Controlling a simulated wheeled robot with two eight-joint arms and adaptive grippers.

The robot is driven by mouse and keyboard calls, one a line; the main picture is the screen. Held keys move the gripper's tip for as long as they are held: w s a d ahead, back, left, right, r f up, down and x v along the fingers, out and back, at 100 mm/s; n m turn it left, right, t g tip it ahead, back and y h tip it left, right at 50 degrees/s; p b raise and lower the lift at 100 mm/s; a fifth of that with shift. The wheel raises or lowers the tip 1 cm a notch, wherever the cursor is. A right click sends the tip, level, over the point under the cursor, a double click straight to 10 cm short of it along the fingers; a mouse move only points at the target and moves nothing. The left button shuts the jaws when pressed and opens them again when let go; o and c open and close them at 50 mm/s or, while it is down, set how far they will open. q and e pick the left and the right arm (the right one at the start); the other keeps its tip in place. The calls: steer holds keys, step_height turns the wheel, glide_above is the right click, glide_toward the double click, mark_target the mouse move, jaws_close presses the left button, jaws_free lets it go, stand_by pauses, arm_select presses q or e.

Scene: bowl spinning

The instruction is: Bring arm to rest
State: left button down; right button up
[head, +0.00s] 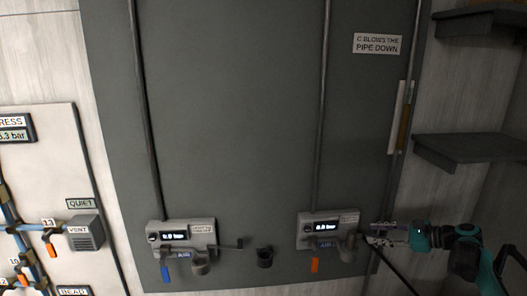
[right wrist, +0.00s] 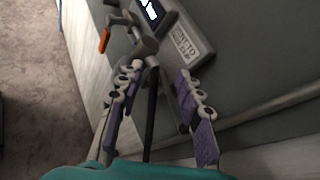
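My right gripper (head: 374,238) is at the lower right in the head view, beside the right gauge box (head: 328,228). In the right wrist view my right gripper (right wrist: 160,76) has its two lavender-padded fingers spread apart. A dark rod or hose (right wrist: 151,115) shows between the fingers with space on both sides. I cannot tell how deep it lies. A grey fitting (right wrist: 145,47) and an orange lever (right wrist: 104,40) lie beyond the fingertips. My left arm and gripper are not in view.
A dark panel (head: 235,110) carries two pipes, a left gauge box (head: 182,235) with a blue lever, and a black cup (head: 264,256). Dark shelves (head: 470,148) jut out at the right. A grey vent box (head: 86,233) is at the left.

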steer(key=s+a+n+g+h, duration=0.3)
steer(key=s+a+n+h, duration=0.45)
steer(key=s+a, duration=0.9)
steer(key=s+a+f+n+t+h, duration=0.1)
steer(key=s+f+n, duration=0.4)
steer(key=s+n, duration=0.2)
steer(key=s+a+f+n+h, duration=0.2)
steer(key=s+f+n, duration=0.2)
steer(key=s+n, duration=0.3)
steer(key=s, duration=0.3)
steer(key=shift+s+a+f+t, duration=0.2)
steer(key=shift+f+t, duration=0.15)
steer(key=shift+t, duration=0.05)
